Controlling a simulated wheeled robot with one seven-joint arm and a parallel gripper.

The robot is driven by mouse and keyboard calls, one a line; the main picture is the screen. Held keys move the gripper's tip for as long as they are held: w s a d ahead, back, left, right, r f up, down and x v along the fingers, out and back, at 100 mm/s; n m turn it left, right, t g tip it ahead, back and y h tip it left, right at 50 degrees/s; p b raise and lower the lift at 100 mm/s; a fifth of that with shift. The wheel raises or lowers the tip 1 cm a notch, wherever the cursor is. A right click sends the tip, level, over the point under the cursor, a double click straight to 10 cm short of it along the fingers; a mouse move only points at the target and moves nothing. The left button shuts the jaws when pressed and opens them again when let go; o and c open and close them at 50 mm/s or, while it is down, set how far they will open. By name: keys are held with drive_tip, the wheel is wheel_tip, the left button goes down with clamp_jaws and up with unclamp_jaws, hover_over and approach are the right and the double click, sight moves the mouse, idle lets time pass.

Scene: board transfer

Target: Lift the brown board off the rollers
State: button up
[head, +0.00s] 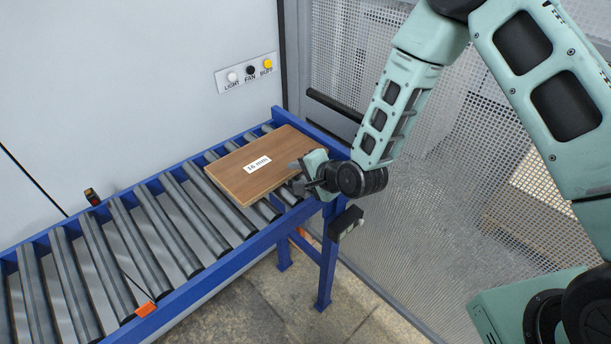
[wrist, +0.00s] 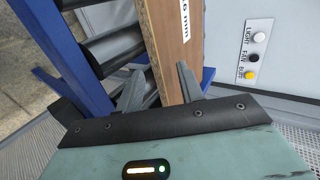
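The brown board (head: 237,172), labelled "16 mm", lies flat on the rollers at the far right end of the conveyor. My gripper (head: 299,178) is at the board's right edge in the head view. In the wrist view my gripper (wrist: 160,82) is open, with the near part of the board (wrist: 165,50) between its two fingers. The right finger looks close to the board's labelled face. A gap shows between the left finger and the board. Whether either finger touches it, I cannot tell. The rollers (head: 120,245) also show in the wrist view (wrist: 112,45).
The blue conveyor frame (head: 245,255) runs along the board's near side. A wall panel with LIGHT, FAN and BUFF buttons (head: 249,72) is behind. A mesh fence (head: 470,150) stands to the right. An orange tag (head: 145,309) sits on the near rail.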

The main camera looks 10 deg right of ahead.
sight(290, 173)
drive_tip(key=shift+b+x, duration=1.35)
drive_tip(key=shift+x, duration=0.9)
drive_tip(key=shift+r, duration=0.1)
drive_tip(key=shift+w+a+r+t+y+b, duration=0.1)
drive_tip(key=shift+r+t+y+b, duration=0.15)
drive_tip(key=shift+r+b, duration=0.15)
drive_tip(key=shift+w+a+r+t+y+b, duration=0.15)
drive_tip(key=shift+r+t+b, duration=0.15)
drive_tip(key=shift+r, duration=0.15)
drive_tip(key=shift+r, duration=0.15)
drive_tip(key=shift+w+r+t+b, duration=0.1)
drive_tip(key=shift+r+t+b, duration=0.25)
drive_tip(key=shift+r+b, duration=0.4)
drive_tip(key=shift+a+r+y, duration=0.1)
drive_tip(key=shift+y, duration=0.2)
drive_tip(key=shift+w+r+t+y+b, duration=0.1)
drive_tip(key=shift+r+t+y+b, duration=0.2)
drive_tip(key=shift+r+t+b, duration=0.35)
drive_tip(key=shift+r, duration=0.15)
